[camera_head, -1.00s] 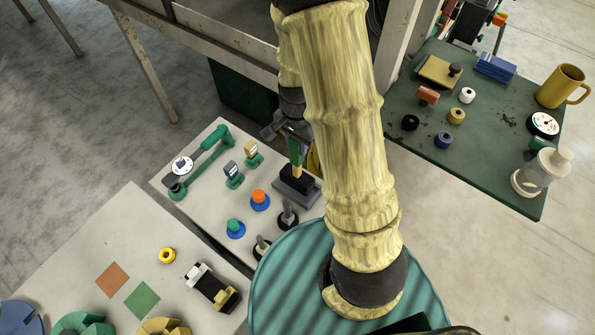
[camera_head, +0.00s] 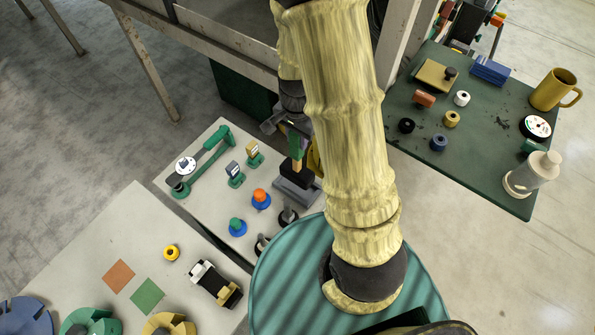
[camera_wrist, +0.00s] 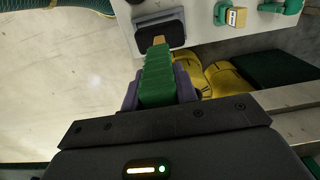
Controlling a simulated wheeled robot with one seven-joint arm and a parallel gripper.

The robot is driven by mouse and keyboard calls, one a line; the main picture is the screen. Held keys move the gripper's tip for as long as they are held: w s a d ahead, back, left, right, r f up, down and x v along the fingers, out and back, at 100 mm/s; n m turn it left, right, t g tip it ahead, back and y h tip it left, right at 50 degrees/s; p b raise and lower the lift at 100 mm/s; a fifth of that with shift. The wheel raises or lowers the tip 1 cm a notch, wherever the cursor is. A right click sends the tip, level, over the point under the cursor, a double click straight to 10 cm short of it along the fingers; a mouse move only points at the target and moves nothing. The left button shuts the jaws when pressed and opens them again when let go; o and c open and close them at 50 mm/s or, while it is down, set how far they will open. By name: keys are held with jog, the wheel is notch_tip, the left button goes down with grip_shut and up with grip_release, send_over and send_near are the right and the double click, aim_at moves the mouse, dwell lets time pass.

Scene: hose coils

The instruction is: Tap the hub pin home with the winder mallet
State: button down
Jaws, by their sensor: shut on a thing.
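The winder mallet has a green grip (camera_head: 295,145), a short wooden neck and a black head (camera_head: 294,175). Its head is at the grey stand (camera_head: 298,193) on the pale bench; I cannot tell whether it touches. In the wrist view my gripper (camera_wrist: 158,88) is shut on the green grip (camera_wrist: 158,72), a purple finger on each side. The black head (camera_wrist: 160,36) shows beyond it. In the head view my arm partly hides the gripper. Two grey pins in black collars, one here (camera_head: 288,216), stand near the bench's front edge; I cannot tell which part is the hub pin.
The pale bench also holds a green arm with a white dial (camera_head: 186,164), two tagged green posts, an orange knob (camera_head: 260,197) and a green knob (camera_head: 237,226). A yellow ring (camera_head: 171,253) lies front left.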

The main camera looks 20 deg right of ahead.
jog(key=shift+r+p, duration=0.45)
jog(key=shift+r, duration=0.25)
dwell(0.5)
